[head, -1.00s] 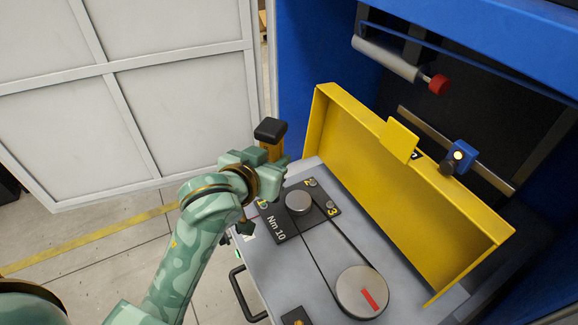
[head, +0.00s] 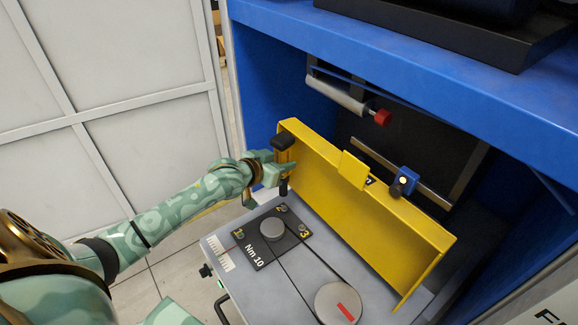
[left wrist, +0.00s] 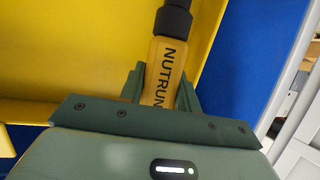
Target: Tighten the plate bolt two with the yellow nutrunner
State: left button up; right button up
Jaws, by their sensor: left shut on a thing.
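My left gripper (head: 274,172) is shut on the yellow nutrunner (head: 285,156), which has a black top and a dark tip pointing down. In the left wrist view the nutrunner (left wrist: 163,72), lettered "NUTRUN", sits between the fingers (left wrist: 162,95). The dark plate (head: 262,252), marked "Nm 10", lies on the grey fixture top with positions 1, 2 and 3 around a round pulley. Bolt two (head: 282,209) is at its far corner. The nutrunner's tip is above and close to that corner; I see no contact. My right gripper is out of view.
A yellow guard (head: 350,205) stands behind the plate, close to the gripper. A large pulley (head: 338,303) with a belt is at the front. A red-ended roller (head: 345,95) hangs above inside the blue cabinet (head: 400,60).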

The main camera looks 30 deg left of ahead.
pick_arm(q)
jog(key=shift+r, duration=0.1)
jog(key=shift+r+p, duration=0.1)
jog(key=shift+p, duration=0.45)
jog(key=b, duration=0.3)
send_over(283, 193)
jog(key=shift+w+a+f, duration=0.1)
jog(key=shift+w+f, duration=0.05)
jog(key=shift+f, duration=0.75)
jog(key=shift+w+a+f, duration=0.1)
jog(key=shift+a+f, duration=0.05)
jog(key=shift+f, duration=0.8)
jog(key=shift+w+a+f, duration=0.1)
jog(key=shift+w+f, duration=0.05)
jog(key=shift+f, duration=0.75)
jog(key=shift+f+b, duration=0.35)
jog(key=shift+f, duration=0.35)
jog(key=shift+w+r+p, duration=0.1)
jog(key=shift+p, duration=0.5)
jog(key=shift+f, duration=0.45)
jog(key=shift+f+p, duration=0.25)
jog(key=shift+p, duration=0.1)
jog(key=shift+d+f, duration=0.1)
jog(key=shift+f, duration=0.2)
dwell(1.0)
